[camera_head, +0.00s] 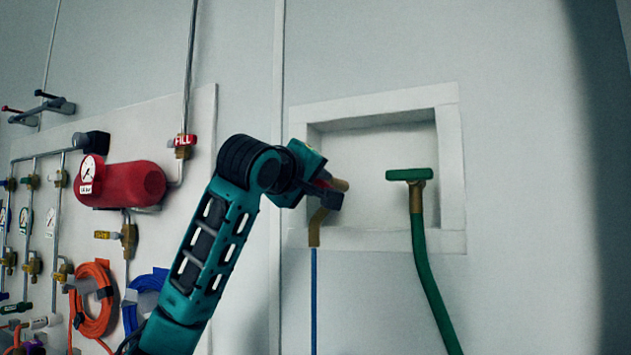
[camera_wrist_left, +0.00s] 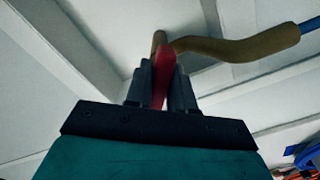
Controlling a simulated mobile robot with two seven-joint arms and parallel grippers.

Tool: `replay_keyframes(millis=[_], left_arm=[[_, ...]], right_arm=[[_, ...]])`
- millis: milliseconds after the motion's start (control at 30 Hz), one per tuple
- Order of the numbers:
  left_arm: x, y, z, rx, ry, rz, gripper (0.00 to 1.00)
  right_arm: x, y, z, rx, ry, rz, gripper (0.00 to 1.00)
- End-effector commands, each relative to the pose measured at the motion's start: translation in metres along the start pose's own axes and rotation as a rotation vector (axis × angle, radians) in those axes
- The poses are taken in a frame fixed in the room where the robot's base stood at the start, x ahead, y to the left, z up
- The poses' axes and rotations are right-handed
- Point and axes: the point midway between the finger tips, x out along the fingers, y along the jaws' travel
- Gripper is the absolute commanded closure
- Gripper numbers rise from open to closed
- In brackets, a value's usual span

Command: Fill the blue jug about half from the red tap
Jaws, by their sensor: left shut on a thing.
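The red tap sits in a white-framed wall recess. Its brass spout (camera_head: 316,224) bends downward, and the brass body also shows in the left wrist view (camera_wrist_left: 225,48). My left gripper (camera_head: 329,194) is shut on the tap's red handle (camera_wrist_left: 163,78), which stands between the two dark fingers in the left wrist view. A thin straight blue line (camera_head: 314,300) runs down from the spout; I cannot tell whether it is water or a hose. The blue jug is not in view. My right gripper is not in view.
A green-handled tap (camera_head: 409,174) with a green hose (camera_head: 431,280) is right of the red tap. At left, a panel carries a red tank (camera_head: 130,184), gauges, valves, an orange hose coil (camera_head: 92,312) and a blue one (camera_head: 143,290). The wall at far right is bare.

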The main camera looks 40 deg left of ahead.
Motion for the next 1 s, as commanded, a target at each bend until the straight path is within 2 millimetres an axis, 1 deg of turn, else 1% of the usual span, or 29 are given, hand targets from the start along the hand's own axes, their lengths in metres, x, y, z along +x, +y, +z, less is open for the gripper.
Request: replay_keyframes(millis=[167, 700, 1000], left_arm=[[0.0005, -0.0005, 0.0024, -0.091, -0.005, 0.001, 1.0], [0.0007, 0.0001, 0.0023, -0.509, -0.007, -0.002, 1.0], [0.0006, -0.0001, 0.0016, -0.648, -0.004, -0.003, 1.0]], right_arm=[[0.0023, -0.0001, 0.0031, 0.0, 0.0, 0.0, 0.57], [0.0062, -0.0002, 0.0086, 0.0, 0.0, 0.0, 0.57], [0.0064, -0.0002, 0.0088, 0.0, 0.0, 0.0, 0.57]])
